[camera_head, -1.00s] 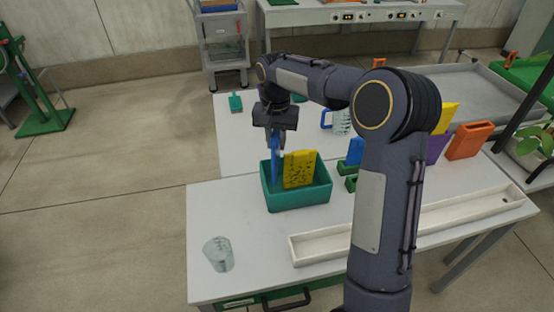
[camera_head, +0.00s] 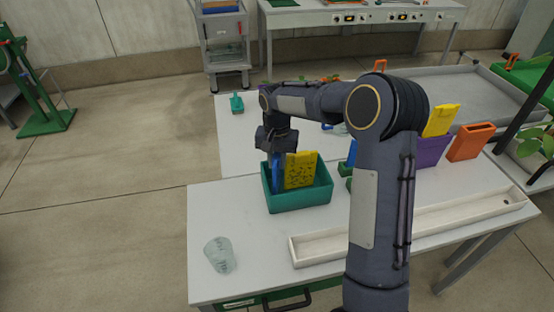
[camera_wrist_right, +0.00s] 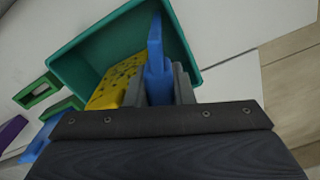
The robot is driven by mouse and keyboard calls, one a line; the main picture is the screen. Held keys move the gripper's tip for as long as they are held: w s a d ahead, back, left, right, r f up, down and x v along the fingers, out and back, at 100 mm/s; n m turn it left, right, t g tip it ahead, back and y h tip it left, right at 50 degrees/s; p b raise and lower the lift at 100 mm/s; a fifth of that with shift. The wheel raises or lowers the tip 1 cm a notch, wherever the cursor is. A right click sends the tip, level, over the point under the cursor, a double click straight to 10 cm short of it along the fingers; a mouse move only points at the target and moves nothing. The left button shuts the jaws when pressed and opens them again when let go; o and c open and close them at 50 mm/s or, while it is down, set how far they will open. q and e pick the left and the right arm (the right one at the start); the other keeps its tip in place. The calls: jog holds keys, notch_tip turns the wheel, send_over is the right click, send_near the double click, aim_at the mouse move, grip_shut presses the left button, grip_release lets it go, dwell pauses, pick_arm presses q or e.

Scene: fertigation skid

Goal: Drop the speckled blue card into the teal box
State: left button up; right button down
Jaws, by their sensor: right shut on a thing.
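The teal box (camera_head: 300,200) stands on the white table, and its rim also shows in the right wrist view (camera_wrist_right: 86,42). A yellow speckled card (camera_head: 301,170) stands in it, its top above the rim. My right gripper (camera_head: 277,155) is just above the box's left part, shut on a blue card (camera_wrist_right: 156,65). The blue card hangs upright with its lower part inside the box, left of the yellow card in the head view. Speckles on the blue card cannot be made out. My left gripper is not in view.
A clear beaker (camera_head: 220,254) stands at the table's front left. A long white trough (camera_head: 400,232) lies to the right. A purple holder (camera_head: 432,151), a yellow card and an orange holder (camera_head: 470,142) stand behind it. A teal-handled item (camera_head: 236,103) lies at the back left.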

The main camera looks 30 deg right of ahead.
jog(key=shift+f, duration=0.4)
jog(key=c, duration=1.3)
grip_release()
jog(key=shift+o, duration=0.2)
